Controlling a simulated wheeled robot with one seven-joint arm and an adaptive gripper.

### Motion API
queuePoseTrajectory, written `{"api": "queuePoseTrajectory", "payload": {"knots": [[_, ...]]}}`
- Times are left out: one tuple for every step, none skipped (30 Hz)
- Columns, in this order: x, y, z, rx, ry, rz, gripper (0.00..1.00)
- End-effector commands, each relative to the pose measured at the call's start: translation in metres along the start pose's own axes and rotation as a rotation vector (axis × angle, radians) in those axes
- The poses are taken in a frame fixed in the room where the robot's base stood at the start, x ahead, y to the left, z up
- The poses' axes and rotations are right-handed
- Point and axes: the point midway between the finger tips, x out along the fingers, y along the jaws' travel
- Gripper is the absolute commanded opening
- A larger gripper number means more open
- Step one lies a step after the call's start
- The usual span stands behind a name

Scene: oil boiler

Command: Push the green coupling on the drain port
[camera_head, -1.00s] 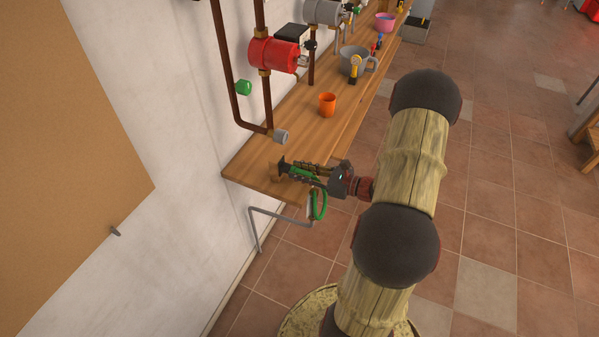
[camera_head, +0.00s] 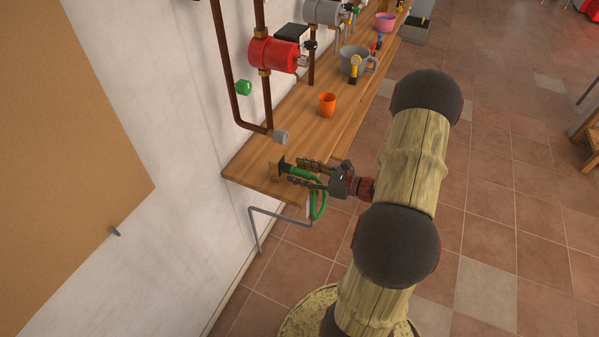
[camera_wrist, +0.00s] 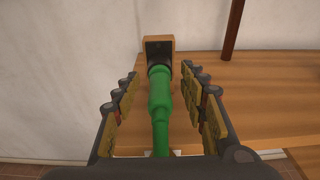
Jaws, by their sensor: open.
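The green coupling (camera_head: 300,174) lies between the spread fingers of my gripper (camera_head: 296,171), over the near end of the wooden bench. The wrist view shows the coupling (camera_wrist: 160,92) with gaps to the fingers on both sides. Its far end meets the dark face of a small wooden block (camera_wrist: 167,41); I cannot tell how firmly it sits there. A green hose (camera_head: 319,206) loops down below my gripper. A grey round fitting (camera_head: 281,136), which looks like the drain port, is at the lower bend of the copper pipe, apart from my gripper.
An orange cup (camera_head: 327,104) and a grey pot (camera_head: 357,62) stand farther along the bench (camera_head: 239,172). A red cylinder (camera_head: 273,53) and copper pipes are by the white wall. A grey bracket (camera_head: 258,226) supports the bench below. Tiled floor lies open to the right.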

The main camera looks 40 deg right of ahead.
Motion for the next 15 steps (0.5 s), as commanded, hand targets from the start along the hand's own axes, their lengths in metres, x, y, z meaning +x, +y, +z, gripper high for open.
{"api": "queuePoseTrajectory", "payload": {"knots": [[-0.004,-0.001,0.000,0.000,0.000,-0.003,0.43],[-0.007,-0.001,0.000,0.000,0.000,-0.004,0.43],[-0.013,-0.001,0.000,0.000,0.000,-0.003,0.43],[-0.017,-0.001,0.000,0.001,0.000,-0.004,0.43],[-0.023,-0.001,0.000,0.001,0.000,-0.005,0.43],[-0.030,-0.001,0.000,0.001,-0.001,-0.005,0.43],[-0.036,-0.002,0.000,0.001,-0.001,-0.006,0.43],[-0.042,-0.001,0.000,0.000,-0.001,-0.005,0.43],[-0.051,-0.002,0.000,0.000,-0.001,-0.006,0.43],[-0.057,-0.001,0.000,0.000,0.000,-0.006,0.43],[-0.063,-0.001,0.000,0.000,0.000,-0.006,0.43],[-0.071,-0.002,0.000,-0.001,0.000,-0.006,0.43],[-0.076,-0.002,0.000,-0.001,0.000,-0.006,0.43],[-0.082,-0.001,0.000,-0.001,0.000,-0.005,0.43],[-0.088,-0.001,0.000,0.000,0.000,-0.005,0.43]]}}
